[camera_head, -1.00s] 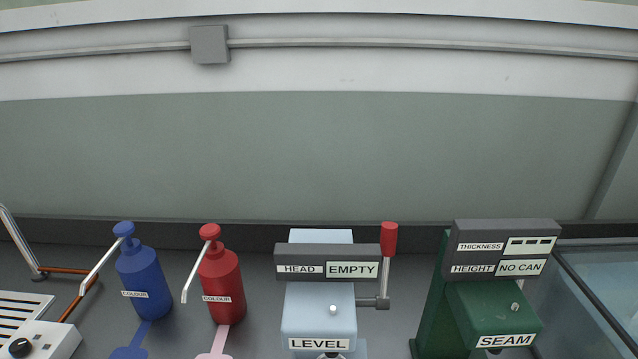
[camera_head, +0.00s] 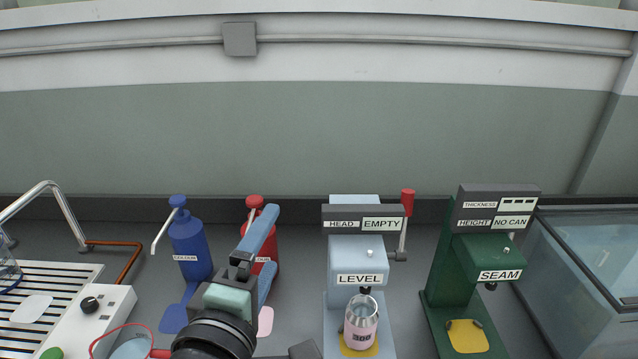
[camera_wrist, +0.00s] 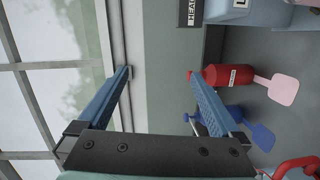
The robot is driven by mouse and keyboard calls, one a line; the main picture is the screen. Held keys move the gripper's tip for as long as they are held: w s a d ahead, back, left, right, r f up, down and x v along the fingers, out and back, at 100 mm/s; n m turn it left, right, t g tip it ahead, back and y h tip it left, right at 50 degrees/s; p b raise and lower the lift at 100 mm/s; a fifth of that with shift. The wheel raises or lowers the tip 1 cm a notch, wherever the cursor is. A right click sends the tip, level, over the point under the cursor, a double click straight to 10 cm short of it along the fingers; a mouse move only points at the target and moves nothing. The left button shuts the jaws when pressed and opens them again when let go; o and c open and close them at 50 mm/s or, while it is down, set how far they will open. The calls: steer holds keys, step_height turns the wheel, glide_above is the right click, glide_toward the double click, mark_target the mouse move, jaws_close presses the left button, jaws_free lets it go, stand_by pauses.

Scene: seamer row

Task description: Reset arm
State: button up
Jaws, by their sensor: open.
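My gripper (camera_head: 268,238) is raised in front of the red bottle in the head view, its two blue fingers apart and nothing between them. In the wrist view my gripper (camera_wrist: 160,78) is open too, with wall and window beyond the fingers. The red bottle (camera_head: 266,284) is partly hidden behind my gripper; in the wrist view it (camera_wrist: 228,77) lies beyond the right finger. A pink can (camera_head: 361,322) with an open-looking silver top stands upright on a yellow pad under the pale blue LEVEL machine (camera_head: 357,262), apart from my gripper.
The blue bottle (camera_head: 190,248) stands left of the red one. The green SEAM machine (camera_head: 447,285) reads NO CAN, its yellow pad (camera_head: 467,336) bare. A glass-topped case (camera_head: 590,255) is at right. A slatted drainer (camera_head: 50,278) and white knob box (camera_head: 98,312) are at left.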

steer(key=s+d+r+m+t+y+p, duration=0.1)
steer(key=d+r+m+t, duration=0.2)
steer(key=r, duration=0.8)
steer(key=d+r+m+t+p, duration=0.15)
steer(key=r+m, duration=0.35)
steer(key=r, duration=0.5)
steer(key=s+d+r+m+t+y, duration=0.1)
steer(key=s+r+m+t, duration=0.2)
steer(key=r, duration=0.4)
steer(key=s+d+r+m+t+y+p, duration=0.1)
steer(key=s+r+m+t, duration=0.2)
steer(key=s+r, duration=0.3)
step_height(320, 180, up, 3)
steer(key=shift+f+m, duration=0.2)
steer(key=shift+m, duration=0.3)
